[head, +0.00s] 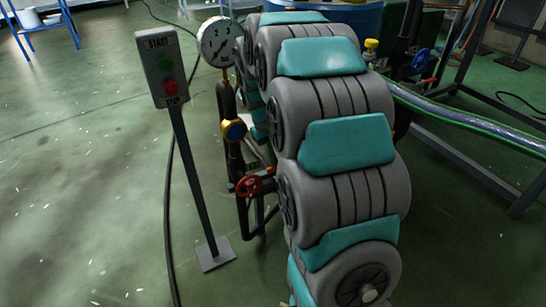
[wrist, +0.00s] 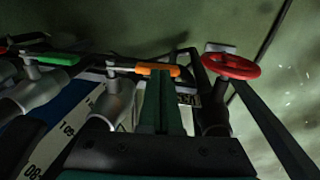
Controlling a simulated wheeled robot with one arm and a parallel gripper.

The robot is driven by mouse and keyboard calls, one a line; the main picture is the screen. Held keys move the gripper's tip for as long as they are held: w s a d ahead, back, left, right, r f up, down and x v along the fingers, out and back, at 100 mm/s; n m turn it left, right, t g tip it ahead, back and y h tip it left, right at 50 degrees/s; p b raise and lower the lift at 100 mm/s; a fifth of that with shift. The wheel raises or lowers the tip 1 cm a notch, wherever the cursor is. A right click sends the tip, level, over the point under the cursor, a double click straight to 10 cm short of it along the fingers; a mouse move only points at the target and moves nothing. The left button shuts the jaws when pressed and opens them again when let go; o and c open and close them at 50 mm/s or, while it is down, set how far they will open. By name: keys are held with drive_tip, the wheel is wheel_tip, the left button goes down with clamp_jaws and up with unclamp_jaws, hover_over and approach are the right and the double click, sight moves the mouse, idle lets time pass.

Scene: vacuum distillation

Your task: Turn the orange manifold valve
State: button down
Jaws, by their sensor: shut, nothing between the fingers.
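The orange manifold valve handle (wrist: 145,69) shows in the wrist view as a flat lever lying across the picture, on top of a grey valve body (wrist: 110,103). My gripper (wrist: 162,77) is shut and empty. Its fingertips overlap the right part of the orange handle in the picture; I cannot tell whether they touch it.
A green-handled valve (wrist: 52,58) is left of the orange one, and a red handwheel (wrist: 231,66) is right of my fingers. The head view shows a pressure gauge (head: 217,42), a red wheel (head: 249,186) and a START/STOP post (head: 162,67).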

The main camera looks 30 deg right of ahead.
sight(271, 172)
drive_tip(key=shift+a+f, duration=0.1)
drive_tip(key=shift+f, duration=0.15)
drive_tip(key=shift+s+a+f, duration=0.1)
drive_tip(key=shift+a+f, duration=0.1)
drive_tip(key=shift+f, duration=1.8)
drive_tip(key=shift+d+f, duration=0.3)
drive_tip(key=shift+f, duration=0.45)
drive_tip(key=shift+d+f, duration=0.25)
drive_tip(key=shift+f, duration=0.45)
drive_tip(key=shift+d+f, duration=0.65)
drive_tip(key=shift+f, duration=0.15)
